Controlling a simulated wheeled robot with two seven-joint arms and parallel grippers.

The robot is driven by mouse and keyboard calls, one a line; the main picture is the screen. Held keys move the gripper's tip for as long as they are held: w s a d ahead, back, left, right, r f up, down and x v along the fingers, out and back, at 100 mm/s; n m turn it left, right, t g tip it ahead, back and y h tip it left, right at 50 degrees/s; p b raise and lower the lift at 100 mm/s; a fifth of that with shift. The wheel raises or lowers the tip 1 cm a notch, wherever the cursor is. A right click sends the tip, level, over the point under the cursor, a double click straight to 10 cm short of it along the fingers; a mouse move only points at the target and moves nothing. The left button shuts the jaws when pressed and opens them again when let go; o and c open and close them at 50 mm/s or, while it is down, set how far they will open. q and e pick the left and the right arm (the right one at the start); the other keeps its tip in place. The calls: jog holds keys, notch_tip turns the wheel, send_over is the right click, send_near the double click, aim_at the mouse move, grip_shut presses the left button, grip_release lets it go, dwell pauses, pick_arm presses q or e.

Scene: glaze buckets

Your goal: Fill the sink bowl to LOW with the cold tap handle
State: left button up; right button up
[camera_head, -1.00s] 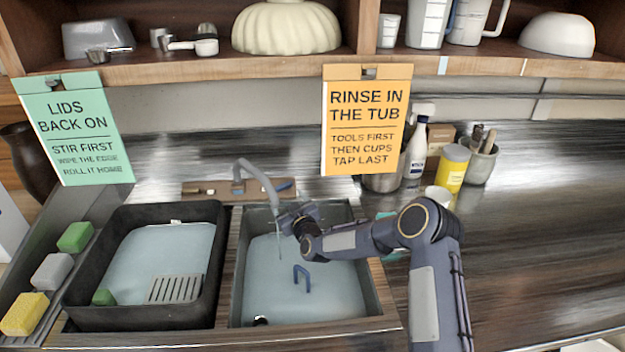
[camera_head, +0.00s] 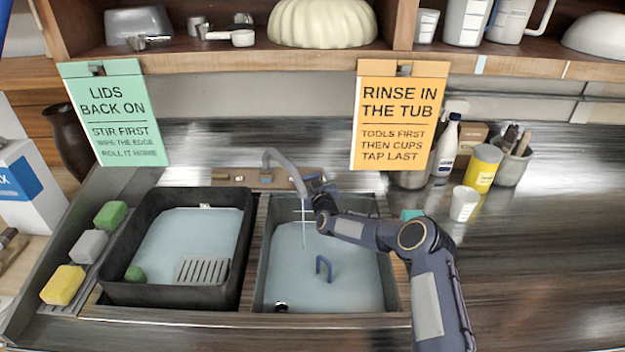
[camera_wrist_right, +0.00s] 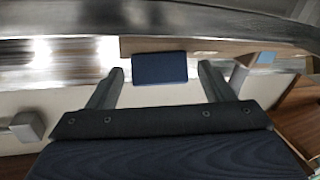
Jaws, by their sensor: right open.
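The right-hand sink bowl (camera_head: 380,290) holds pale bluish water, with a blue hoop-shaped piece (camera_head: 323,266) in it. The grey curved tap spout (camera_head: 285,163) stands behind it, and a thin stream (camera_head: 303,240) runs down into the bowl. My right gripper (camera_head: 312,184) is at the back of the bowl, right of the spout, and hides most of the handle there. In the right wrist view a dark blue block, apparently the cold tap handle (camera_wrist_right: 160,68), lies between the open fingers (camera_wrist_right: 160,75), with a gap on both sides. My left gripper is out of view. I cannot read any LOW mark.
A black tub (camera_head: 245,245) with water and a grey grille stands left of the bowl. Sponges (camera_head: 88,246) lie at far left. An orange sign (camera_head: 400,115) hangs behind my arm; a white cup (camera_head: 464,203) and bottles stand right. The right counter is mostly clear.

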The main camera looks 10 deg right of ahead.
jog(key=c, duration=1)
jog(key=m+h+b, duration=0.2)
jog(key=m, duration=0.1)
jog(key=shift+a+f+h+b, duration=0.15)
jog(key=shift+a+h+b, duration=0.15)
jog(key=shift+h, duration=0.1)
jog(key=shift+m+h+b, duration=0.6)
jog(key=shift+m+h, duration=0.2)
jog(key=shift+m, duration=0.2)
jog(key=shift+d+m+h, duration=0.1)
jog(key=shift+m+h, duration=0.2)
jog(key=o, duration=1)
jog(key=shift+r, duration=0.2)
